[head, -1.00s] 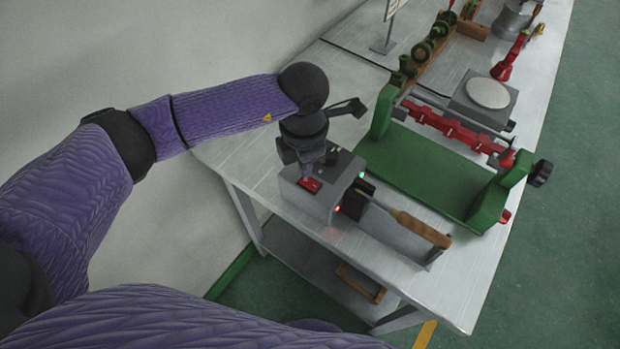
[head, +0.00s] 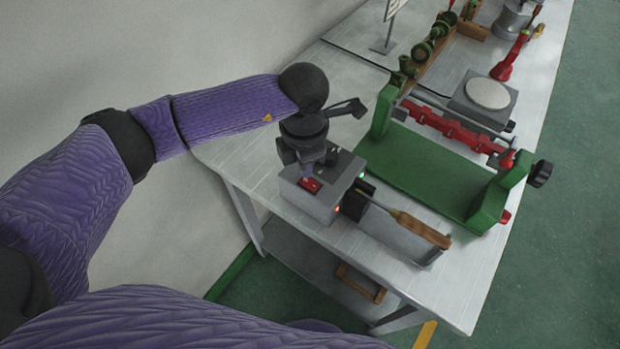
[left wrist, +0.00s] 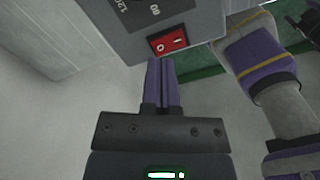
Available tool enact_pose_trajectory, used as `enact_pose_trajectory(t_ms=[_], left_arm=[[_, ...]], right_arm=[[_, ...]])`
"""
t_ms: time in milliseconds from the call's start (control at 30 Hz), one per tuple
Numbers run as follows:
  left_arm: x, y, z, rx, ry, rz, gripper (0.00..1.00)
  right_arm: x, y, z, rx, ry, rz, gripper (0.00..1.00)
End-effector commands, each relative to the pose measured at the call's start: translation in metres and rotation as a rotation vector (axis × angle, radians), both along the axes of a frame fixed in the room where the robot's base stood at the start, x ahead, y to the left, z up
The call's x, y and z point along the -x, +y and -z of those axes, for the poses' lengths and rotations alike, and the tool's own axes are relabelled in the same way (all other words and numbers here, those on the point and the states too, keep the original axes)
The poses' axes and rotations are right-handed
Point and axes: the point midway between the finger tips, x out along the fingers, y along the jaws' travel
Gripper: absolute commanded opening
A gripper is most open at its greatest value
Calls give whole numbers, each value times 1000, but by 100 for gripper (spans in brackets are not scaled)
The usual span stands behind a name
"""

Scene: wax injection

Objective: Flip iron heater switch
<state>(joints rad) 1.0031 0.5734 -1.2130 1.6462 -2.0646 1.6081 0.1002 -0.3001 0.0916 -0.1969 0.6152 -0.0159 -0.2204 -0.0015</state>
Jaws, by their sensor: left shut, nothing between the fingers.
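The iron heater is a grey box (head: 325,203) near the left end of the table in the head view. Its red rocker switch (head: 310,184) is on the side facing me. In the left wrist view the red switch (left wrist: 168,41) shows O and I marks, just beyond my fingertips. My left gripper (head: 306,178) is shut and empty, with its tips at or very near the switch; I cannot tell if they touch. The shut fingers also show in the left wrist view (left wrist: 163,64). My right gripper is not in view.
A wooden-handled iron (head: 420,228) rests at the heater's right. A green frame (head: 425,170) with a red clamp bar (head: 445,125) stands behind it. A grey plate with a white disc (head: 487,94) is farther back. The table's front left corner is bare.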

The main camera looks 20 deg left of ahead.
Motion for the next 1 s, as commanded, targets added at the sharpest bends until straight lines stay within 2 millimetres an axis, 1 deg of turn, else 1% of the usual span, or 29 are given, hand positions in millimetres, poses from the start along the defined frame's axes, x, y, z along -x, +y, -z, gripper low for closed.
enact_pose_trajectory(t_ms=[467,1000], left_arm=[[0,0,1,0,0,0,0],[0,0,9,0,0,0,0]], right_arm=[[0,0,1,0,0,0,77],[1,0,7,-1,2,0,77]])
